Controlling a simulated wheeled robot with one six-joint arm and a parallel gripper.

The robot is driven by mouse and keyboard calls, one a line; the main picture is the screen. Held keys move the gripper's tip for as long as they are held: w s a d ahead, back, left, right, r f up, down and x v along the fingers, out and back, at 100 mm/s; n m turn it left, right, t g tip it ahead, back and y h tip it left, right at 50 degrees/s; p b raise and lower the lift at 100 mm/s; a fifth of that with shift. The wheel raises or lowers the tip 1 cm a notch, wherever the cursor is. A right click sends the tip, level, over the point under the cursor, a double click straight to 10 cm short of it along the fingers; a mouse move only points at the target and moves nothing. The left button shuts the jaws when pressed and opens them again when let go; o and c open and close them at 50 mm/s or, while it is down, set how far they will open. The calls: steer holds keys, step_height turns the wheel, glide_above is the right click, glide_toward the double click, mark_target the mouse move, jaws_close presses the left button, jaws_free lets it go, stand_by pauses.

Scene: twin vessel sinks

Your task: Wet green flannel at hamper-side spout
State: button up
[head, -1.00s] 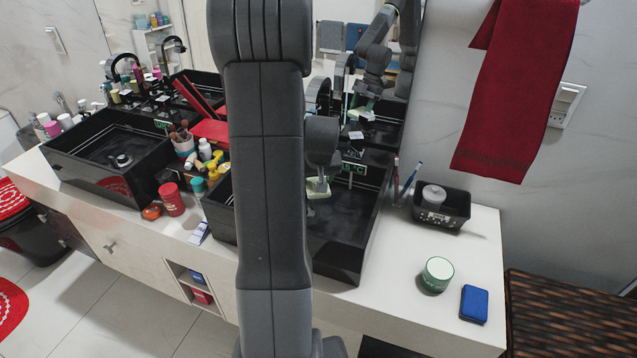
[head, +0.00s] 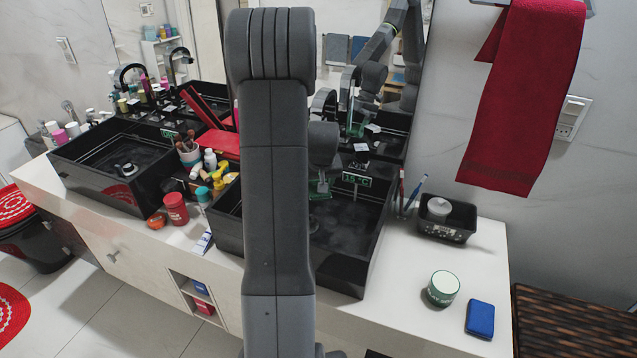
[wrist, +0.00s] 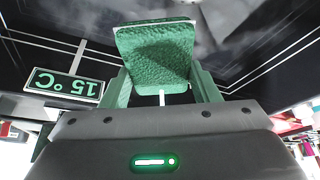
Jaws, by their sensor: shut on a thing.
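The green flannel (wrist: 155,50) is a small folded pad, dark green, with its broad face toward the wrist camera. My gripper (wrist: 163,88) is shut on it, with a green finger at each side. In the head view the flannel (head: 319,187) shows small and dark beside my arm, over the right black sink (head: 345,262), on the side of the brown woven hamper (head: 570,325). A lit 15 °C display (head: 357,180) is just right of the flannel; it also shows upside down in the wrist view (wrist: 65,85). My arm hides much of the sink and the spout.
The left black sink (head: 75,165) is clear of my arm. Bottles, a red pot (head: 176,208) and brushes crowd the counter between the sinks. Right of the sink are a black tray (head: 447,232), a green-white jar (head: 443,288) and a blue box (head: 480,319).

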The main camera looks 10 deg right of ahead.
steer(key=s+b, duration=0.2)
steer(key=s, duration=0.6)
steer(key=shift+a, duration=0.2)
stand_by(0.4)
steer(key=shift+r, duration=0.1)
stand_by(1.1)
steer(key=s+r+p, duration=0.1)
steer(key=s+r, duration=0.3)
steer(key=s, duration=0.1)
stand_by(0.3)
steer(key=shift+a+f, duration=0.1)
steer(key=shift+a, duration=0.1)
stand_by(0.4)
